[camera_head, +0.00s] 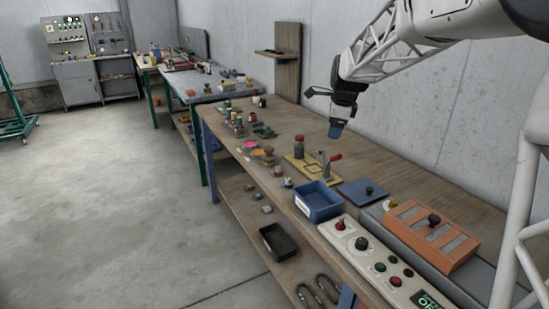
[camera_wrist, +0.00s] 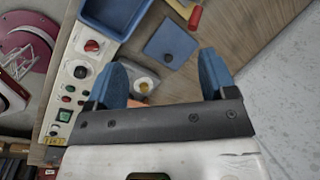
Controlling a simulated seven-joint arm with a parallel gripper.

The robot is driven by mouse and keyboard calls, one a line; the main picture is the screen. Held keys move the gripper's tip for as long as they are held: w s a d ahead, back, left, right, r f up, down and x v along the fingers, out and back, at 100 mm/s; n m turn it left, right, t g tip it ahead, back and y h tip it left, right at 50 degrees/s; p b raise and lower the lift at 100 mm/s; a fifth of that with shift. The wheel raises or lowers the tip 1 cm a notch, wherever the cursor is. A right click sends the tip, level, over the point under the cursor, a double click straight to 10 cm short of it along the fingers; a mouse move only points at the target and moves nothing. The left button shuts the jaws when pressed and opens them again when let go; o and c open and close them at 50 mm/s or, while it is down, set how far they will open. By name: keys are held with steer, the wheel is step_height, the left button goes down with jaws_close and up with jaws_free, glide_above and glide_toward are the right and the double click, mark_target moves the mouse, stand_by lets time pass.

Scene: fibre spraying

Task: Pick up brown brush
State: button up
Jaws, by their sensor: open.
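I cannot make out a brown brush for certain in either view. Several small items lie on the workbench in the head view, too small to tell apart. My gripper (camera_head: 336,130) hangs above the bench near the back wall in the head view. In the wrist view its two blue fingers stand wide apart with nothing between them, and my gripper (camera_wrist: 162,60) is open. It is above the bench and touches nothing that I can see.
The wooden bench (camera_head: 345,165) holds a blue tray (camera_head: 318,211), a blue plate (camera_head: 350,193), a clamp with a red handle (camera_head: 335,157), a control panel (camera_head: 397,268) and an orange box (camera_head: 432,236). A black tray (camera_head: 279,254) is on the lower shelf.

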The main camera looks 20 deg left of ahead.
steer(key=w+a+f+m, duration=0.5)
steer(key=w+a+f, duration=0.2)
steer(key=w+a, duration=0.55)
steer(key=m+y, duration=0.1)
steer(key=m, duration=0.4)
glide_above(269, 148)
steer(key=s+d, duration=0.2)
step_height(269, 148, down, 10)
steer(key=shift+w, duration=0.25)
steer(key=shift+f, duration=0.2)
steer(key=shift+x, duration=1.25)
steer(key=shift+a+f, duration=0.1)
steer(key=shift+f, duration=0.05)
steer(key=shift+x, duration=2.45)
steer(key=shift+a, duration=0.1)
steer(key=shift+c, duration=0.2)
steer(key=c, duration=1)
